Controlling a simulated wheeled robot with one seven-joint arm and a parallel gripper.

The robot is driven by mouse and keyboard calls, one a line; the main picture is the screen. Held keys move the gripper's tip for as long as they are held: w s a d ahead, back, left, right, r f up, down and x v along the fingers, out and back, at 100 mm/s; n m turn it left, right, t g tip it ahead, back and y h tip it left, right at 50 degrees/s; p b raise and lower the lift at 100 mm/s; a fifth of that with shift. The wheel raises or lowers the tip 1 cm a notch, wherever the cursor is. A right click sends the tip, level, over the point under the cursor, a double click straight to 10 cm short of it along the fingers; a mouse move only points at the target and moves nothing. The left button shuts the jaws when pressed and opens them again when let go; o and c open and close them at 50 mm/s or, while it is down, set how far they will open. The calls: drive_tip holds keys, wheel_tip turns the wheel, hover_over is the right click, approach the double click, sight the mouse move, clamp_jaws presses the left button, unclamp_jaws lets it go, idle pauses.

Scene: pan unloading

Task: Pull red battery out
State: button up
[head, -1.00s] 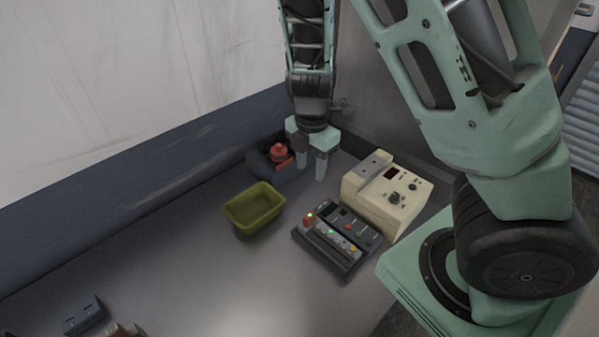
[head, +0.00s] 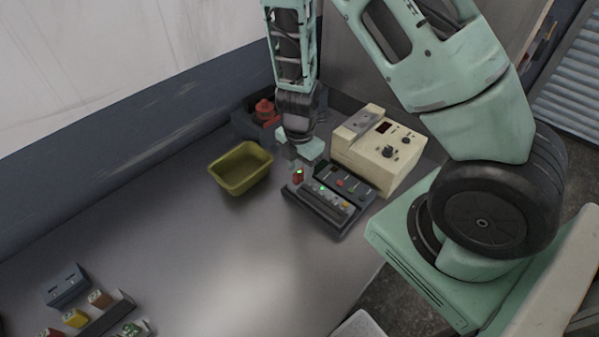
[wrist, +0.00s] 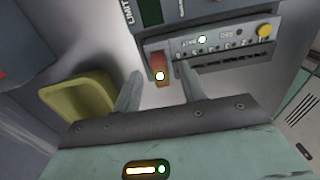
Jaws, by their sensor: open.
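The red battery (head: 298,178) looks like a small red block at the left end of a dark panel device (head: 322,222). A lit spot shows on it. The wrist view shows the red battery (wrist: 161,66) just ahead of my fingertips, between their lines. My gripper (head: 304,160) is low over the device's left end, pointing down, and partly hides the battery in the head view. In the wrist view my gripper (wrist: 160,75) is open with nothing held. I cannot tell whether the fingers touch the battery's sides.
A yellow-green bin (head: 241,185) stands left of the device. A cream box with knobs (head: 378,172) stands close behind it on the right. A dark box with a red knob (head: 264,110) is at the back. Small blocks (head: 75,318) lie front left. The table's middle is clear.

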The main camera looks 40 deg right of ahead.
sight(300, 171)
drive_tip(key=shift+f, duration=0.45)
clamp_jaws()
drive_tip(key=shift+r+p, duration=0.8)
drive_tip(key=shift+p, duration=0.15)
idle(0.5)
drive_tip(key=shift+r+p, duration=2.2)
drive_tip(key=shift+p, duration=0.3)
